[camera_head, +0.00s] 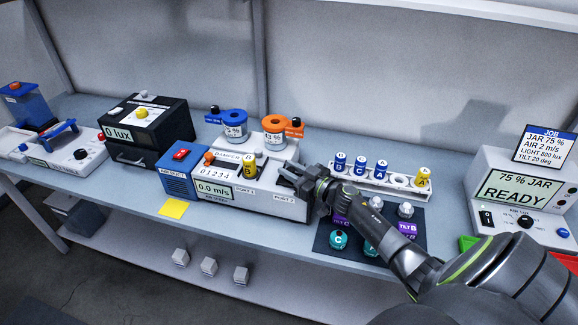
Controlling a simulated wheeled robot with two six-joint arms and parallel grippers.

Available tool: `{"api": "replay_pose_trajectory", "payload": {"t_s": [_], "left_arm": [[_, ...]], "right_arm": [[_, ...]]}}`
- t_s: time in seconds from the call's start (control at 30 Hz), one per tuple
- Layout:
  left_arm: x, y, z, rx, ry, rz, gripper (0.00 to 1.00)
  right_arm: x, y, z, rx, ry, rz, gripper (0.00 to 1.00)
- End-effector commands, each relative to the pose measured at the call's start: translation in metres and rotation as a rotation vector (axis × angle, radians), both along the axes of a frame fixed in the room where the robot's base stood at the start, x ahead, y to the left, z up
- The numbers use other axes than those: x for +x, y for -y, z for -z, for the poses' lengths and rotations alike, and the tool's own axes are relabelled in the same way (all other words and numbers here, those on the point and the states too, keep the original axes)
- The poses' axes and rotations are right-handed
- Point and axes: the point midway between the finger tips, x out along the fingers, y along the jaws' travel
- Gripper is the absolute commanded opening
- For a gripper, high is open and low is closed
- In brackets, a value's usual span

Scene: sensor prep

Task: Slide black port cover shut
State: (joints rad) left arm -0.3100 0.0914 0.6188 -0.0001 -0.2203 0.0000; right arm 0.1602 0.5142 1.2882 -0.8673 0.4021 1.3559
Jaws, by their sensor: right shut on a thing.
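The white and blue air speed unit (232,190) stands in the middle of the bench, reading 0.0 m/s, with port labels along its front. A yellow-topped sensor (249,167) stands upright in its top. My right gripper (288,174) reaches in from the right, with its dark fingers at the right end of the unit's top, above the port 2 label. It is shut on the black port cover, which the dark fingers mostly hide; I cannot tell how far the cover is slid. My left gripper is not in view.
A rack (398,181) of small capped sensors and a dark mat (328,243) lie beside my right arm. A console (516,191) reads 75 % JAR READY. A black light box (148,128) stands left.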

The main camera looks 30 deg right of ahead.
Motion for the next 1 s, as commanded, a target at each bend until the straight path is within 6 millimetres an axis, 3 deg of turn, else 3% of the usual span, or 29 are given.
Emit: {"api": "replay_pose_trajectory", "payload": {"t_s": [0.13, 0.3, 0.33, 0.47, 0.8, 1.0], "left_arm": [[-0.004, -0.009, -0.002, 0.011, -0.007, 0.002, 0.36], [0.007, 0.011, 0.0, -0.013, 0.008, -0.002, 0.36], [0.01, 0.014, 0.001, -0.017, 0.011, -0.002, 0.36], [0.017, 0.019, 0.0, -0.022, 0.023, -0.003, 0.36], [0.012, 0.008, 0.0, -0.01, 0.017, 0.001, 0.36], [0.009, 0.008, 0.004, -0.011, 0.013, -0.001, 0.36]], "right_arm": [[-0.002, -0.009, -0.001, 0.01, 0.009, -0.025, 0.0], [-0.002, -0.009, 0.0, 0.011, 0.007, -0.023, 0.0], [-0.002, -0.009, 0.0, 0.011, 0.007, -0.023, 0.27], [-0.002, -0.008, -0.001, 0.01, 0.007, -0.022, 0.44], [-0.003, -0.006, -0.001, 0.007, 0.008, -0.019, 0.45], [-0.026, 0.002, 0.0, 0.005, 0.006, -0.018, 0.45]]}}
